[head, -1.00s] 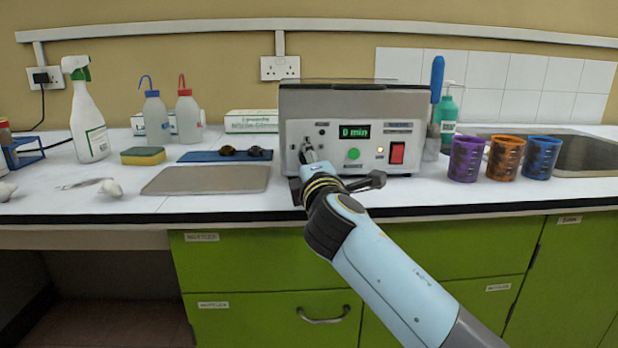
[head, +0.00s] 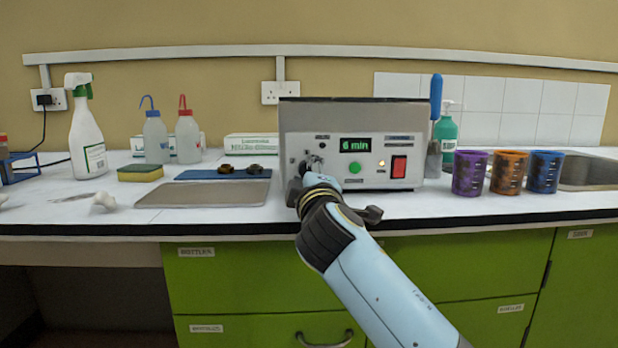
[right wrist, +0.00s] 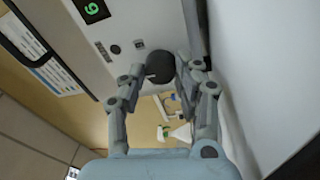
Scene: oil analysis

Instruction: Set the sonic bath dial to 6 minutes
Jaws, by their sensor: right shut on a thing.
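The sonic bath (head: 300,118) is a grey box on the white bench in the head view. Its green display (head: 355,145) reads 6 min. A green button (head: 355,169) and a red switch (head: 399,167) are on its front panel. The dial (right wrist: 160,68) is a dark round knob in the right wrist view. My right gripper (right wrist: 161,77) is shut on the dial, one finger on each side. In the head view the right gripper (head: 312,168) is at the panel's left side and hides most of the dial. My left gripper is not in view.
A grey tray (head: 203,194), a blue mat (head: 224,174) and a yellow sponge (head: 140,172) lie left of the bath. Purple (head: 470,173), orange (head: 508,172) and blue (head: 545,172) beakers stand to the right. A blue-handled tool (head: 435,97) is beside the bath's right side.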

